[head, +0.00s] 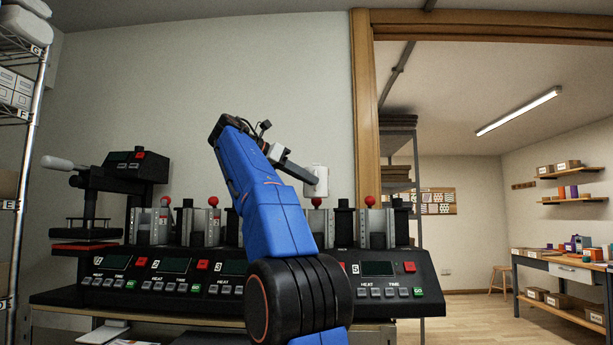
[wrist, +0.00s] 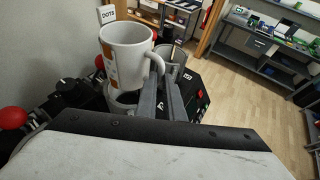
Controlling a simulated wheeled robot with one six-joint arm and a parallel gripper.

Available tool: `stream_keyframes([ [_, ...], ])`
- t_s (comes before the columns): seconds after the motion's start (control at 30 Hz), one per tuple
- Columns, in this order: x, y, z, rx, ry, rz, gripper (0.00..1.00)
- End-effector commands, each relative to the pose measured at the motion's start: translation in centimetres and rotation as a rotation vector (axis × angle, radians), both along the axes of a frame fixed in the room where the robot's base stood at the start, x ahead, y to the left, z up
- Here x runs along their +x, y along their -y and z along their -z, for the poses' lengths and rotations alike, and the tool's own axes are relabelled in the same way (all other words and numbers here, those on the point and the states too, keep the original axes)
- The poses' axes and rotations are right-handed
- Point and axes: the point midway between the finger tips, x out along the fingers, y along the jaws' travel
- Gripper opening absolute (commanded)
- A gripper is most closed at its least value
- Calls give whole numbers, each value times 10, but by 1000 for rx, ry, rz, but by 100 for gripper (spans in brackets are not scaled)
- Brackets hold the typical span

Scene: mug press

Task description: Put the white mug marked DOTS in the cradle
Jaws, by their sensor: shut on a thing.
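The white mug (wrist: 124,62) is upright in the wrist view, with a brown print on its side and a white DOTS tag (wrist: 106,14) showing just behind its rim. My gripper (wrist: 164,82) is shut on its handle side. In the head view the mug (head: 318,184) is in the air at the end of my blue arm, above the row of the mug press. In the wrist view a light, ring-shaped cradle (wrist: 122,100) shows partly below the mug; I cannot tell the gap between them. Another grey cradle (wrist: 172,62) stands to the right.
The mug press (head: 400,290) has several stations with panels and red-knobbed levers (head: 370,201). A flat heat press (head: 90,205) stands at the left. Red knobs (wrist: 12,118) are close at left in the wrist view. Open floor (head: 480,305) lies to the right.

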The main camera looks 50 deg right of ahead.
Motion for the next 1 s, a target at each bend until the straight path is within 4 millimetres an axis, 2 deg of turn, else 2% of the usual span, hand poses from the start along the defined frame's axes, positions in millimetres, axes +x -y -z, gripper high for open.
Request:
stream_keyframes([
  [1.0, 0, 0, 63, 1, -2, -1, 0],
])
